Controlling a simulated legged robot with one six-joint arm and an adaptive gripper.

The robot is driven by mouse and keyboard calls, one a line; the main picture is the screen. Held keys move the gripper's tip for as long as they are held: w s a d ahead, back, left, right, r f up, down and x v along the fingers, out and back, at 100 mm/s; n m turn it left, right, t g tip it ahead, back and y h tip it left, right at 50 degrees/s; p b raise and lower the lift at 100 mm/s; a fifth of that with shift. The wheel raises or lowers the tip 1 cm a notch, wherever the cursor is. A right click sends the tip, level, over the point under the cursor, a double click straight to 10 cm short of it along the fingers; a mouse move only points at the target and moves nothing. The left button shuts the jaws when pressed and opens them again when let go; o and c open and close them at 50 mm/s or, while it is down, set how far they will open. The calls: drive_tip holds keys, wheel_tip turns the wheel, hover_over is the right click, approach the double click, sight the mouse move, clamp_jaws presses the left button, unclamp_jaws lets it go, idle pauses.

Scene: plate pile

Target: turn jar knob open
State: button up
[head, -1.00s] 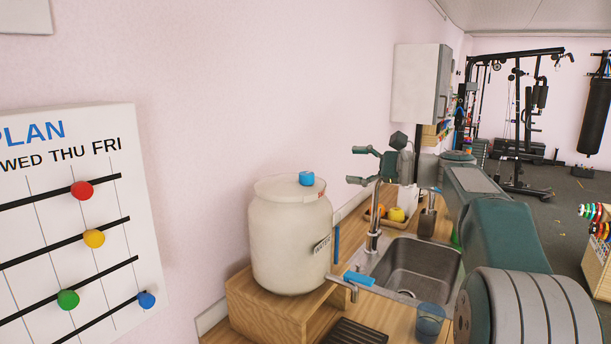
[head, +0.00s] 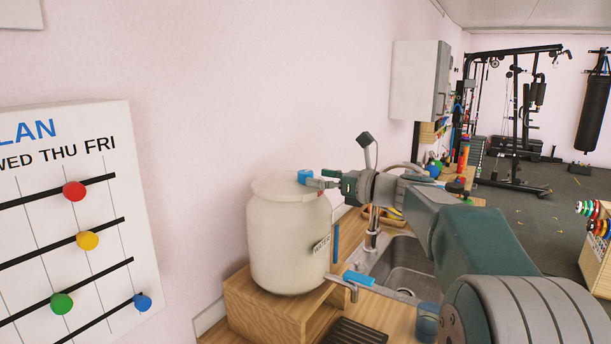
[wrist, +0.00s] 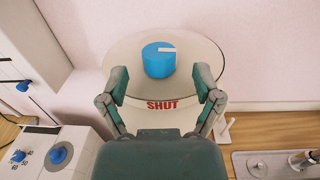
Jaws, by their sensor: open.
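The large cream jar (head: 288,245) stands upright on a wooden stand. Its blue knob (head: 305,177) is on top of the lid, and the knob also shows in the wrist view (wrist: 158,60) with a white pointer bar towards the right. Red letters reading SHUT (wrist: 162,105) are on the lid's near edge. My gripper (head: 325,180) is beside the knob, at about lid height. In the wrist view my gripper (wrist: 160,92) is open, its two fingers apart on either side of the SHUT label, with the knob ahead of them and not between the tips.
A tap with a blue handle (head: 358,278) is right of the jar, by the sink (head: 405,270). A blue cup (head: 427,320) stands at the counter's front. The wall is behind the jar. A white box with blue dials (wrist: 52,150) is at lower left in the wrist view.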

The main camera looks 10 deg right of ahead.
sight(306, 171)
drive_tip(key=shift+x, duration=1.85)
drive_tip(key=shift+c, duration=0.2)
clamp_jaws()
drive_tip(key=shift+n+g+y, duration=0.8)
drive_tip(key=shift+g, duration=0.1)
drive_tip(key=shift+o, duration=0.2)
unclamp_jaws()
drive_tip(key=shift+d, duration=0.1)
